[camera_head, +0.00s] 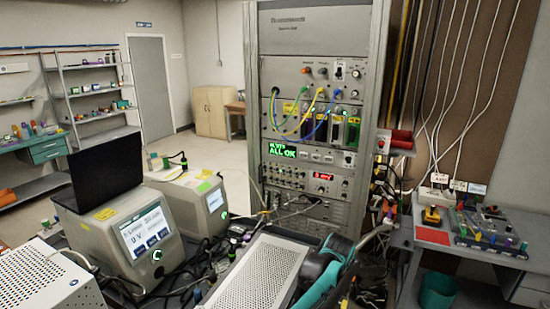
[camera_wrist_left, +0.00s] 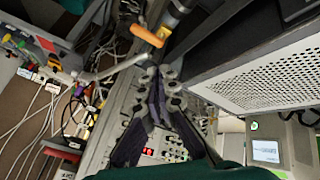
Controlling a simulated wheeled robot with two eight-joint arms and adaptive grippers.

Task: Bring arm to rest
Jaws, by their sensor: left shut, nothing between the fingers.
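The left wrist view shows my left gripper (camera_wrist_left: 157,82), its dark fingers drawn together at the tips with nothing held between them. Behind it are a grey metal frame and a panel of small knobs (camera_wrist_left: 160,152). In the head view, one of my arms, with teal and black links, reaches up from the bottom centre-right. Its gripper cannot be made out clearly there among the clutter. My right gripper is not seen in either view.
A tall instrument rack (camera_head: 312,20) with a green "ALL OK" display (camera_head: 283,151) stands ahead. A perforated metal box (camera_head: 262,275) lies close to the arm. Grey instruments (camera_head: 125,235) and cables crowd the left. A side bench (camera_head: 410,250) stands right. Open floor (camera_head: 205,150) shows behind.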

